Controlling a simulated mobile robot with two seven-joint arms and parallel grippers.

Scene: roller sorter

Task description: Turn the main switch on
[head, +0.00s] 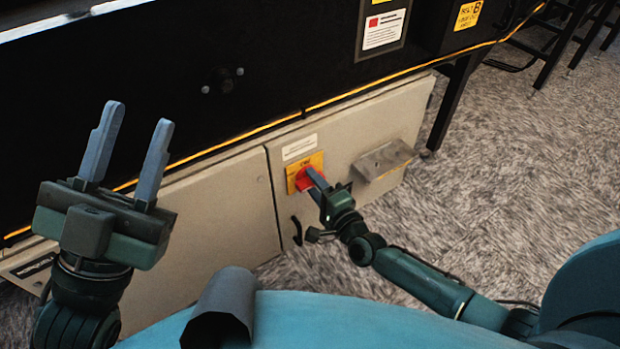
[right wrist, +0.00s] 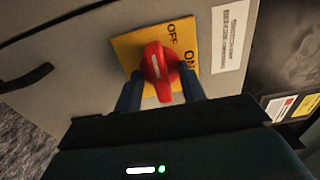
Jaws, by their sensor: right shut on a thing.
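The main switch is a red rotary knob (right wrist: 157,68) on a yellow plate (right wrist: 127,48) marked OFF and ON, on the grey cabinet door. In the head view the red knob (head: 304,180) is partly hidden by my right gripper (head: 315,178). In the right wrist view my right gripper (right wrist: 160,92) has one finger on each side of the knob's handle and is shut on it. The white mark on the knob points between the OFF and ON words, and I cannot tell its exact setting. My left gripper (head: 134,148) is open and empty, raised in front of the black machine side.
The grey cabinet (head: 215,212) sits under the black machine side (head: 260,60). A small metal shelf (head: 385,160) juts out right of the switch. A black door handle (head: 297,231) is below it. Carpet floor (head: 500,170) is free at the right.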

